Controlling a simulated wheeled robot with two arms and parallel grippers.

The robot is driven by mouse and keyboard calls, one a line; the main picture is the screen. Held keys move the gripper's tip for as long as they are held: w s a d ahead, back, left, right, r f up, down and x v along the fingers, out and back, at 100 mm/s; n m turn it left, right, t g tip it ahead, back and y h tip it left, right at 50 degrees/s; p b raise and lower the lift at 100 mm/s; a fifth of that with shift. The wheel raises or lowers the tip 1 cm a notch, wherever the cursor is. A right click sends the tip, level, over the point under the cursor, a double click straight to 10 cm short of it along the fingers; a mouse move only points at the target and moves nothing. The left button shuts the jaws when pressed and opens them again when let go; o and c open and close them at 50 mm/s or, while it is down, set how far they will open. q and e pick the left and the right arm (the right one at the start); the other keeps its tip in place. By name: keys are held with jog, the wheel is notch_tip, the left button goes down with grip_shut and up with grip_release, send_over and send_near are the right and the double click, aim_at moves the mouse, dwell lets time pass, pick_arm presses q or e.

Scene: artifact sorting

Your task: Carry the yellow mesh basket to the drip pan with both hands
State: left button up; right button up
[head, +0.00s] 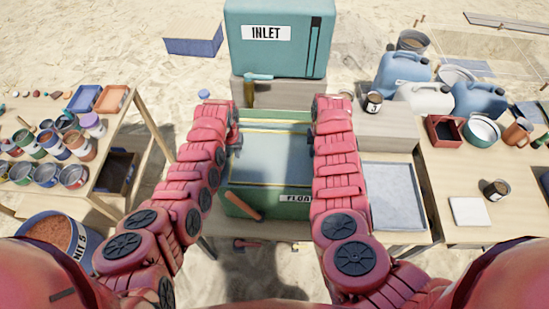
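The yellow mesh basket (270,130) shows as a thin yellow frame inside the green tank (240,206) labelled FLOAT, at the middle of the head view. Its mesh is hard to make out against the grey-blue inside of the tank. My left gripper (235,138) is at the left edge of the basket, and my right gripper (316,138) is at its right edge. Both are small and partly hidden by my arms, so their finger state and contact are unclear. The grey drip pan (395,222) lies flat on the table right of the tank, partly covered by my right arm.
A teal INLET tank (270,60) stands behind the green tank. An orange-handled tool (243,205) leans at the tank's front left. Left table holds several cans and trays (112,98); right table holds blue jugs (403,75), pots and a white tile (469,211).

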pick_arm(q)
jog(key=shift+c, duration=0.3)
pick_arm(e)
jog(key=shift+c, duration=0.3)
pick_arm(q)
grip_shut()
pick_arm(e)
grip_shut()
dwell(0.5)
